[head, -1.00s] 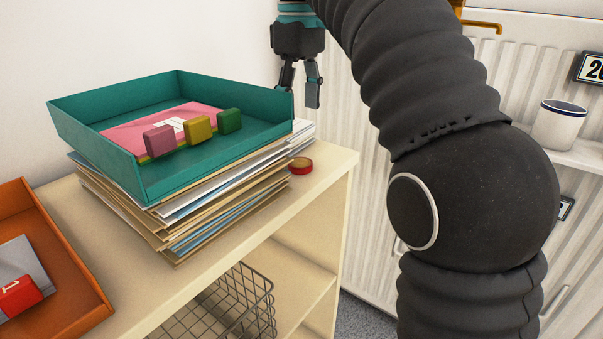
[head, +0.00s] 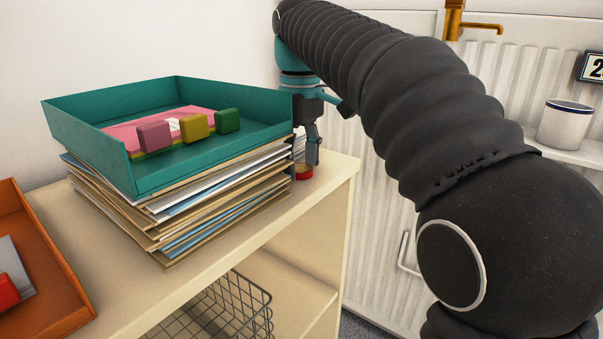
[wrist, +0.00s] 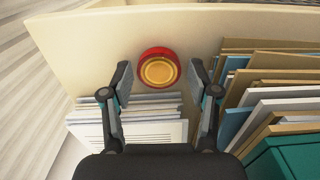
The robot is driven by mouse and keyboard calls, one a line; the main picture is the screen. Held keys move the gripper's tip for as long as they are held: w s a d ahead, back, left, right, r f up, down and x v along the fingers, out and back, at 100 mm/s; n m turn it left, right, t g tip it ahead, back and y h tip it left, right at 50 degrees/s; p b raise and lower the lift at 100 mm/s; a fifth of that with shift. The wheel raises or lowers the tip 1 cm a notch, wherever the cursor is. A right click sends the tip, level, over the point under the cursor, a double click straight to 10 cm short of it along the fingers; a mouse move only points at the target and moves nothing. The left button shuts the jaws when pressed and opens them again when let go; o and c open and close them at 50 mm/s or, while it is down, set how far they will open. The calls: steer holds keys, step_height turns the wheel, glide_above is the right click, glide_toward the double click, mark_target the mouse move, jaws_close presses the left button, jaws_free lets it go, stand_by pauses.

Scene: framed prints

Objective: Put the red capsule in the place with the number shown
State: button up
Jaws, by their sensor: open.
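The red capsule (head: 304,173) is a small, low, round piece on the cream shelf top, beside the paper stack, partly hidden by a finger in the head view. In the wrist view the red capsule (wrist: 159,68) shows a gold disc on its upper face. My gripper (head: 310,160) points down just above it, in the head view. In the wrist view my gripper (wrist: 160,78) is open and empty, with one finger on each side of the capsule. A number plate (head: 592,67) at the right edge is cut off; a 2 shows.
A teal tray (head: 160,178) with pink, yellow and green blocks sits on a paper stack (head: 215,212) close beside my gripper. An orange tray (head: 50,262) holds a red block (head: 8,292). A wire basket (head: 262,318) is below. A white mug (head: 565,125) stands at right.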

mark_target(300, 164)
steer(key=c, duration=1)
steer(key=shift+r, duration=0.15)
steer(key=shift+r+p, duration=0.35)
steer(key=shift+r, duration=0.3)
step_height(300, 164, up, 3)
steer(key=shift+f+p, duration=0.1)
steer(key=shift+p, duration=0.5)
steer(key=s+d+r, duration=0.2)
steer(key=d, duration=0.1)
steer(key=s+d+r, duration=0.2)
steer(key=d, duration=0.1)
steer(key=s+d+r+p, duration=0.1)
steer(key=s+d+r, duration=0.1)
steer(key=d, duration=0.2)
steer(key=shift+r, duration=0.35)
